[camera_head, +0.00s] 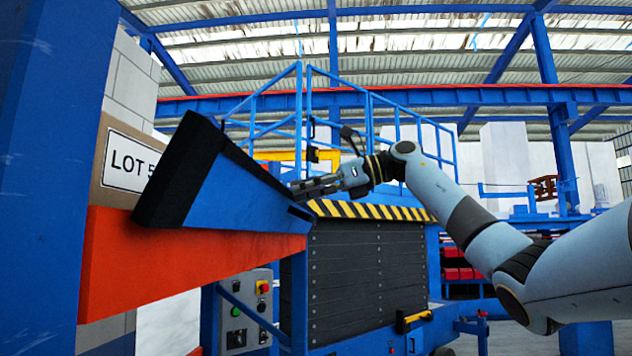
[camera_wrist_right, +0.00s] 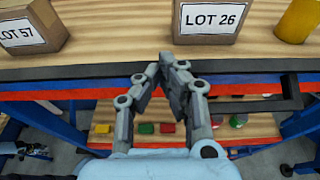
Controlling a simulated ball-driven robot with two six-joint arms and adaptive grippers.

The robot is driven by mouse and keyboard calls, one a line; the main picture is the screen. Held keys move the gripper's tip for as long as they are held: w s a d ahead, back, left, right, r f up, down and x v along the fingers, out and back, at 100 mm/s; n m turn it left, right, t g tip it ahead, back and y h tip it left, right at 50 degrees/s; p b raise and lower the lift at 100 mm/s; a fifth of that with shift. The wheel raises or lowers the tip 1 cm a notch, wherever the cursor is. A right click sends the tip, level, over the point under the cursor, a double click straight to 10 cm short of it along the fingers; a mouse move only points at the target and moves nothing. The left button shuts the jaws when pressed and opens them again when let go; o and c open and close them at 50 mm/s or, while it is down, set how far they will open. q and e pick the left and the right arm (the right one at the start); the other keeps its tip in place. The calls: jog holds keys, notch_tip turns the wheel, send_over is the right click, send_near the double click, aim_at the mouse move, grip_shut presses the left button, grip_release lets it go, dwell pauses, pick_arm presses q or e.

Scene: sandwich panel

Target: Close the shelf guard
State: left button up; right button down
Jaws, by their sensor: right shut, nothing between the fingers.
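The shelf guard (camera_head: 237,195) looks like a blue panel with a thick black edge. In the head view it leans at a slant above the orange-red shelf beam (camera_head: 190,258). My right gripper (camera_head: 300,188) is shut and empty, at the right end of the guard; I cannot tell whether it touches it. In the right wrist view my right gripper (camera_wrist_right: 168,60) points at the shelf's front edge, where a black strip (camera_wrist_right: 70,72) and a blue band run along the wooden shelf.
Boxes marked LOT 57 (camera_wrist_right: 25,28) and LOT 26 (camera_wrist_right: 208,20) and a yellow cylinder (camera_wrist_right: 298,20) stand on the shelf. A lower shelf holds small coloured items. A blue post (camera_head: 45,150) stands at left; a striped lift platform (camera_head: 365,270) is behind my right gripper.

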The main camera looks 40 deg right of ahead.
jog(key=shift+w+a+r+g+h+p, duration=0.25)
jog(key=shift+w+a+r+g+h, duration=0.1)
jog(key=shift+w+a+g+h, duration=0.4)
jog(key=shift+w+a+r+g+h+p, duration=0.2)
jog(key=shift+w+a+r+g+h, duration=0.25)
jog(key=shift+w+g+h, duration=0.35)
jog(key=shift+a, duration=0.1)
jog(key=shift+g, duration=0.25)
